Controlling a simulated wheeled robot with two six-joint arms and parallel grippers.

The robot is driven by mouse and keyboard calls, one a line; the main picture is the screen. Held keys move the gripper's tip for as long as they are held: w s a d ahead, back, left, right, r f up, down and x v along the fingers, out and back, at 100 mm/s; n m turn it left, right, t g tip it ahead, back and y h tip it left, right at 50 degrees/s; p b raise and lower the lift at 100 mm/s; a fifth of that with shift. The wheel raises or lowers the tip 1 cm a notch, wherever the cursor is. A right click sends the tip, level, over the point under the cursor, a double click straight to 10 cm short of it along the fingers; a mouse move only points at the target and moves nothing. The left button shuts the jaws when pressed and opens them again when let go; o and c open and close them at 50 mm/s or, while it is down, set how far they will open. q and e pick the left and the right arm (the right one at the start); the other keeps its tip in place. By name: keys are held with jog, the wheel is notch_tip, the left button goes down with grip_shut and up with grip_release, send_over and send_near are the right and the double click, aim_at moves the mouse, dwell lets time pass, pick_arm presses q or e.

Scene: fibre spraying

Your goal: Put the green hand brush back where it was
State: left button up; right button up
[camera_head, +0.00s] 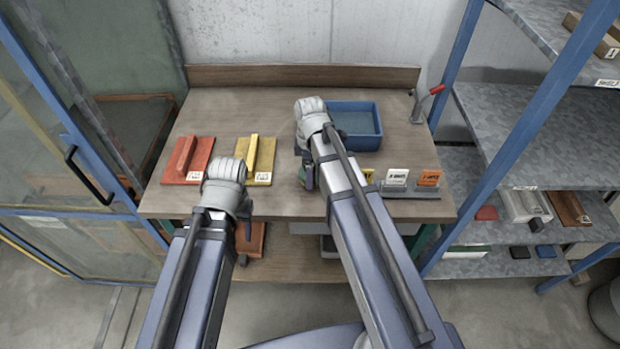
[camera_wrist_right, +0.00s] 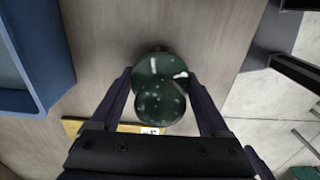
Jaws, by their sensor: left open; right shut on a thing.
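A dark green, glossy, rounded thing with pale specks, which I take for the green hand brush (camera_wrist_right: 160,92), is between the two fingers of my right gripper (camera_wrist_right: 163,95) in the right wrist view. Its full shape cannot be told from this end. In the head view my right gripper (camera_head: 306,172) is over the front middle of the wooden table (camera_head: 290,205), partly hidden by my right arm, with a little green showing there. My left gripper (camera_head: 244,240) is open and empty in front of the table's near edge, low and left of the middle.
A red board with a handle (camera_head: 186,160) and a yellow one (camera_head: 256,160) lie on the table's left half. A blue bin (camera_head: 355,125) is at the back. A grey rack with coloured labels (camera_head: 410,186) is at the front right. A metal shelf unit (camera_head: 500,130) stands right.

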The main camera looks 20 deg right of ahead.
pick_arm(q)
jog(key=shift+f, duration=0.35)
pick_arm(e)
jog(key=shift+f, duration=0.35)
jog(key=shift+f, duration=0.15)
jog(key=o, duration=1)
pick_arm(q)
jog(key=shift+f, duration=0.1)
pick_arm(e)
jog(key=shift+o, duration=0.2)
notch_tip(320, 180, up, 12)
jog(key=p, duration=1.2)
jog(key=shift+r, duration=0.25)
pick_arm(q)
notch_tip(320, 180, up, 12)
pick_arm(e)
jog(key=s+a+m+h, duration=0.1)
jog(key=s+a+m, duration=0.9)
jog(key=s, duration=0.4)
jog(key=shift+s+a+m, duration=0.15)
jog(key=shift+a+m, duration=0.05)
jog(key=shift+m, duration=0.3)
